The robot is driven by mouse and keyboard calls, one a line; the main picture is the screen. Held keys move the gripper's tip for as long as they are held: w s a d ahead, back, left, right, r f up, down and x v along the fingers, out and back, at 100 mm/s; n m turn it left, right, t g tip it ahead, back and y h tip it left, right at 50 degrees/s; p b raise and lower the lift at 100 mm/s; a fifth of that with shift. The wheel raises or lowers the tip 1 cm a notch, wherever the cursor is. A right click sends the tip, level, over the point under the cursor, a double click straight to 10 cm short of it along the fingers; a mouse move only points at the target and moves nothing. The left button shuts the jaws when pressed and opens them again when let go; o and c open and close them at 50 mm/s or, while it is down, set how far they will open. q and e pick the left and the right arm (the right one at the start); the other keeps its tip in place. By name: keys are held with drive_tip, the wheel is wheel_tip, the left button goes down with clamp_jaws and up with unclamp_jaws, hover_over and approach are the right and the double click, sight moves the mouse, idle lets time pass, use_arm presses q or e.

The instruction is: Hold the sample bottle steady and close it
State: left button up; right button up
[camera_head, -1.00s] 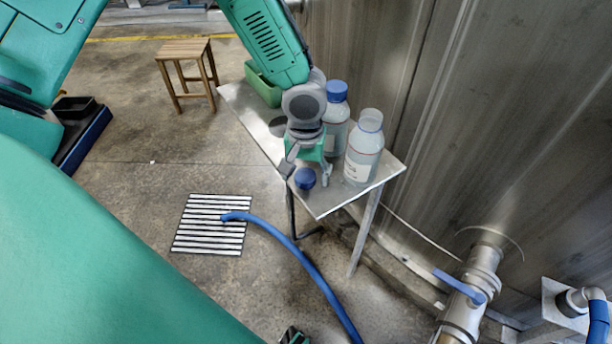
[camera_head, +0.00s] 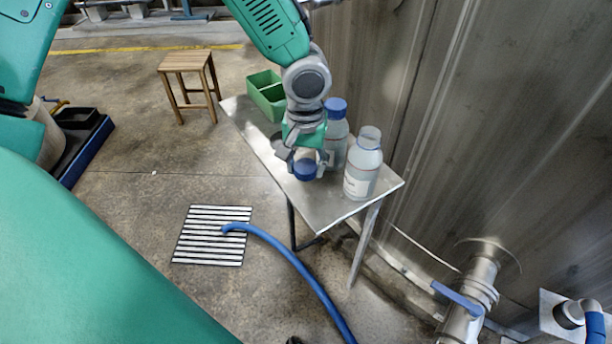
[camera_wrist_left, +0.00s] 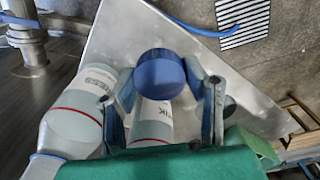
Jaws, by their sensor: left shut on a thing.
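An open clear sample bottle (camera_head: 362,172) with a white label stands upright on the metal side table (camera_head: 345,207). It also shows at the left of the left wrist view (camera_wrist_left: 72,126). A loose blue cap (camera_head: 305,169) sits between the fingers of my left gripper (camera_head: 307,164), which is shut on it. The cap is in the middle of the left wrist view (camera_wrist_left: 160,75). It is left of the open bottle and apart from it. I cannot tell whether it clears the tabletop. My right gripper is not clearly visible.
A second bottle with a blue cap (camera_head: 336,108) stands close behind my left gripper. A green divided box (camera_head: 265,97) is at the table's far end. The metal wall (camera_head: 480,150) rises on the right. A stool (camera_head: 187,66) and a blue hose (camera_head: 290,268) are on the floor.

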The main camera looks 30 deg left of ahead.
use_arm(q)
drive_tip(key=shift+r, duration=1.1)
drive_tip(key=s+d+f+m, duration=0.1)
drive_tip(key=s+d+m, duration=0.3)
drive_tip(key=shift+s+m, duration=0.3)
drive_tip(key=shift+s, duration=0.05)
